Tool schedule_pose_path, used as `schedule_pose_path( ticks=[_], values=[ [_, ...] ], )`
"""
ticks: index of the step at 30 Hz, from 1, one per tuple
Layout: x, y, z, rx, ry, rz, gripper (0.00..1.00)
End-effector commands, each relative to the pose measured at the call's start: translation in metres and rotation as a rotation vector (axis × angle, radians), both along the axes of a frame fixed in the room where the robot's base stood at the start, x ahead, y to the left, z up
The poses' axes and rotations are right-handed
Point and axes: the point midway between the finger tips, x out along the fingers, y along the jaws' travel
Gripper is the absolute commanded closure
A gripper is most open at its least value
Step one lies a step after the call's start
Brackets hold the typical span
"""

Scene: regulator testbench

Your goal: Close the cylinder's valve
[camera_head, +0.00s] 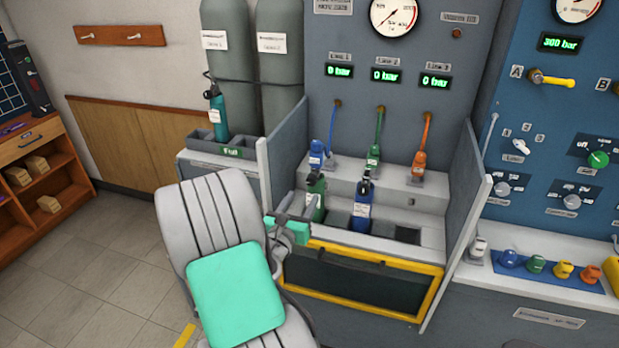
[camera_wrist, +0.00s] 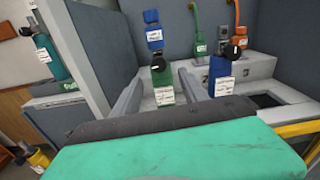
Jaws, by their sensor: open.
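A green cylinder (camera_head: 315,188) with a dark valve knob on top stands in the left slot of the test bench; it also shows in the wrist view (camera_wrist: 162,84). A blue cylinder (camera_head: 362,211) with a black knob stands upright in a slot to its right, and it shows in the wrist view (camera_wrist: 222,75). My gripper (camera_head: 300,203) is open and empty, low at the bench's left side. In the wrist view its two grey fingers (camera_wrist: 160,78) appear on either side of the green cylinder; contact cannot be told. Whether either valve is open cannot be read.
Blue (camera_head: 316,156), green (camera_head: 374,156) and orange (camera_head: 420,160) regulators sit on the ledge behind. Grey side panels (camera_head: 284,160) and a yellow-framed front flap (camera_head: 362,280) bound the bench. A teal cylinder (camera_head: 217,118) stands in the tray at left. Line displays read 0 bar.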

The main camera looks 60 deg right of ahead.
Motion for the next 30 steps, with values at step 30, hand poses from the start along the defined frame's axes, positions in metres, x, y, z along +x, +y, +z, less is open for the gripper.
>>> schedule_pose_path(
  ticks=[30],
  values=[
    [0.014,-0.077,0.003,-0.030,0.061,0.017,0.66]
  ],
)
